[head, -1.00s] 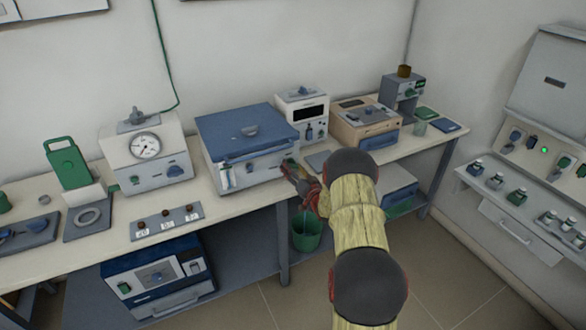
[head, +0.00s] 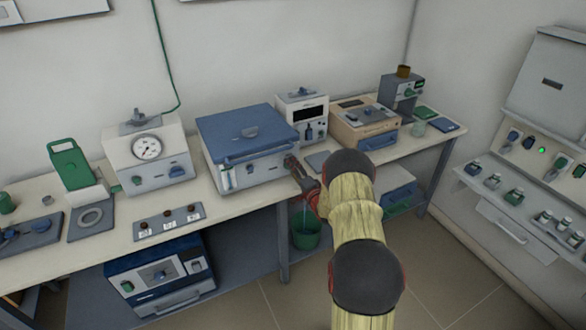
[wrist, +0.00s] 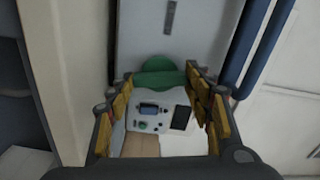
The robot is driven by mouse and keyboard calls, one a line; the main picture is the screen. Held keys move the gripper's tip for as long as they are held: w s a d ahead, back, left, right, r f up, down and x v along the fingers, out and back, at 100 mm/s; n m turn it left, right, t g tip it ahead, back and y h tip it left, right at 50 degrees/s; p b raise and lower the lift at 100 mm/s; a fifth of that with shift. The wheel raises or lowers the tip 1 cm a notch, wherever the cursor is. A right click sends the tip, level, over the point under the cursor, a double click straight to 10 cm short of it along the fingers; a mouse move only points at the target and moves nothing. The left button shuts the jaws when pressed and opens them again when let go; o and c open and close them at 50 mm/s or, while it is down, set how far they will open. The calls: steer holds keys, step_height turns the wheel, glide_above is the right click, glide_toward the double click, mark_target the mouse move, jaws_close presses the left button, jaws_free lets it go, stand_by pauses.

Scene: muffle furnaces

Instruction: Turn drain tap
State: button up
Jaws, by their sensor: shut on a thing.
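The drain tap is on the front right of the blue-lidded bath (head: 235,130) on the bench. Its green handle (wrist: 158,78) shows in the wrist view, with a rounded part above a crosswise bar. My gripper (head: 292,162) reaches it from the front right, and the fingers (wrist: 159,84) are shut on the handle from both sides. In the head view my gripper hides the tap. A green bucket (head: 306,238) stands below, under the bench edge, with a thin bluish streak above it.
A white box with a dark display (head: 302,112) and a beige device (head: 363,122) stand to the right of the bath. A gauge unit (head: 150,160) stands to its left. A blue furnace (head: 160,280) sits below the bench. The floor in front is clear.

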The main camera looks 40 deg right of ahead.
steer(key=shift+m, duration=1.1)
steer(key=shift+p, duration=0.3)
steer(key=o, duration=1.2)
steer(key=shift+c, duration=0.2)
steer(key=shift+s, duration=0.15)
steer(key=v, duration=1.1)
steer(key=shift+s, duration=0.35)
steer(key=shift+a, duration=0.15)
